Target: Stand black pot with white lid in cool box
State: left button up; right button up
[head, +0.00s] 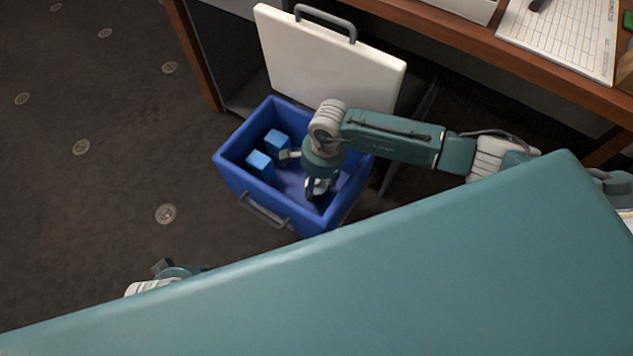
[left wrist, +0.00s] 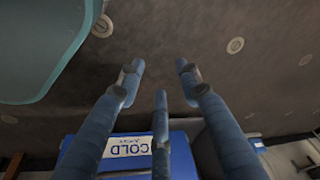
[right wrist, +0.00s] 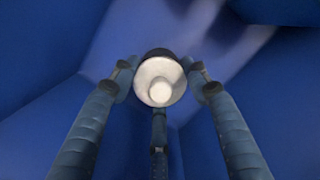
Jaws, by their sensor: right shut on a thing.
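The black pot with white lid (right wrist: 160,80) shows in the right wrist view, lid towards the camera, between the fingertips of my right gripper (right wrist: 160,78). That gripper is shut on it. In the head view my right gripper (head: 318,188) reaches down inside the blue cool box (head: 235,182), towards its right side. I cannot tell whether the pot touches the box floor. The cool box is open, its white lid (head: 325,62) raised behind it. My left gripper (left wrist: 159,72) is open and empty; the cool box, with a COLD label, shows beyond it in the left wrist view (left wrist: 180,155).
Two light-blue blocks (head: 260,164) stand in the left part of the cool box. A wooden desk (head: 480,45) overhangs at the back right. Dark floor (head: 90,200) is clear on the left. My own teal body covers the lower right of the head view.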

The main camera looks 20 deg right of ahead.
jog(key=o, duration=1.5)
jog(key=shift+c, duration=0.2)
pick_arm(q)
jog(key=shift+r, duration=0.2)
notch_tip(320, 180, down, 8)
jog(key=s+p, duration=0.1)
jog(key=p, duration=0.1)
jog(key=shift+s, duration=0.2)
pick_arm(e)
notch_tip(320, 180, up, 12)
jog(key=d, duration=0.1)
jog(key=shift+s, duration=0.2)
pick_arm(q)
jog(key=shift+p, duration=0.3)
pick_arm(e)
jog(key=shift+d+r, duration=0.1)
jog(key=shift+r, duration=0.05)
